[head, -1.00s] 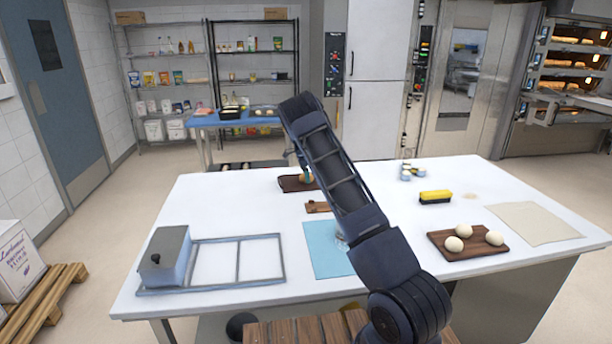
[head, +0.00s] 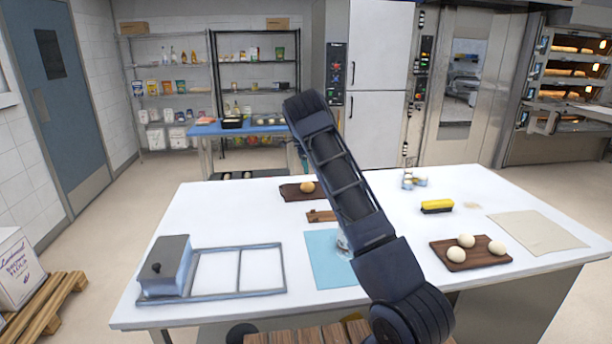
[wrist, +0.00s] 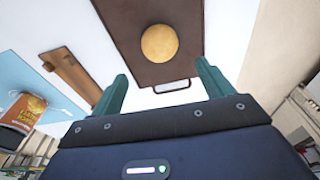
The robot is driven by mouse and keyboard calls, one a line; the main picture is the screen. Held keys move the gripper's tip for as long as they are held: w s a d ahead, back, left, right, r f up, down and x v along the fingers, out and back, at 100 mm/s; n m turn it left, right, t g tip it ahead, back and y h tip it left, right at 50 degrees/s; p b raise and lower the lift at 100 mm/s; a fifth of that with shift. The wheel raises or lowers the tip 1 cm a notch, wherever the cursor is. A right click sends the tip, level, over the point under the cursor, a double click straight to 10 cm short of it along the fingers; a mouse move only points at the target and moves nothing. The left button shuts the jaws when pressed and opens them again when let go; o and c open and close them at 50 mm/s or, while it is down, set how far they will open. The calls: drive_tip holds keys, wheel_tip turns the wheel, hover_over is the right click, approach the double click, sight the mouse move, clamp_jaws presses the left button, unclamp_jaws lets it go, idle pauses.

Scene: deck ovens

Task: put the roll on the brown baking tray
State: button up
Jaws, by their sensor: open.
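The round golden roll (wrist: 160,43) lies on the dark brown baking tray (wrist: 120,25) in the wrist view. The tray has a metal handle at its near edge. In the head view the roll (head: 307,187) sits on the tray (head: 289,195) at the far side of the white table, just left of my arm. My gripper (wrist: 162,76) is open, with nothing between its two green fingers. The roll is apart from the fingers, beyond their tips. In the head view my arm hides part of the tray's right side.
A wooden piece (head: 321,216) lies near the tray, and a blue mat (head: 325,262) is nearer. An orange container (wrist: 30,108) is at the left in the wrist view.

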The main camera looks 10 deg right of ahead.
drive_tip(key=s+d+r+n+t+y, duration=0.1)
drive_tip(key=s+d+r+n, duration=0.25)
drive_tip(key=s+r, duration=0.65)
drive_tip(key=s+d+r+n+y, duration=0.15)
drive_tip(key=s+d+r, duration=0.35)
drive_tip(key=s+r, duration=0.6)
drive_tip(key=s+d+r+n+t, duration=0.1)
drive_tip(key=s+r+n, duration=0.2)
drive_tip(key=s, duration=0.7)
drive_tip(key=s+r+n+t, duration=0.1)
drive_tip(key=s+r+n, duration=0.15)
drive_tip(key=s, duration=0.65)
drive_tip(key=s+f+n, duration=0.3)
drive_tip(key=s, duration=0.9)
drive_tip(key=s+f+n+t, duration=0.1)
drive_tip(key=s+f+n, duration=0.3)
drive_tip(key=s, duration=0.8)
drive_tip(key=shift+s+a+t+h, duration=0.3)
drive_tip(key=shift+a+h, duration=0.05)
drive_tip(key=shift+a, duration=0.1)
drive_tip(key=shift+n, duration=0.25)
